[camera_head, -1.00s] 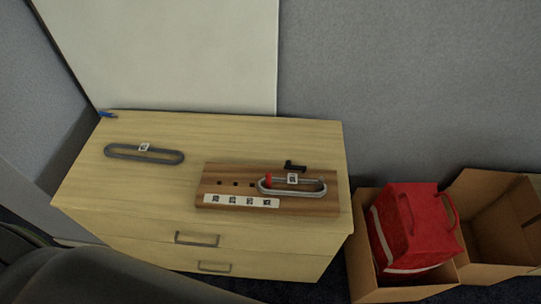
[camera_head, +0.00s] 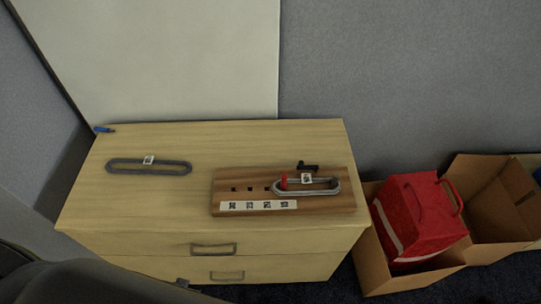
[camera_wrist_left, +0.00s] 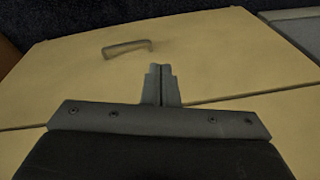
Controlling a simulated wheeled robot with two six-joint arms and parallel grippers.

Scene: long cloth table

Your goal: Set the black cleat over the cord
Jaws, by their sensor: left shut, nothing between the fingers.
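A small black piece (camera_head: 307,166), which looks like the cleat, is at the back right of a wooden board (camera_head: 230,184) on the cabinet top. A grey oval loop (camera_head: 318,192) with a white tag lies on the board, with a red peg (camera_head: 284,182) at its left end. Whether the black piece touches the loop is unclear. A second, darker tagged loop (camera_head: 150,172) lies on the cabinet top to the left. My left gripper (camera_wrist_left: 160,68) is shut and empty in front of the drawers, away from the board. My right gripper is not in view.
The board has several dark square holes and a label strip (camera_head: 258,206). A blue item (camera_head: 104,129) lies at the cabinet's back left corner. Open cardboard boxes (camera_head: 490,205) and a red bag (camera_head: 413,215) stand to the right. The cabinet top's front left is clear.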

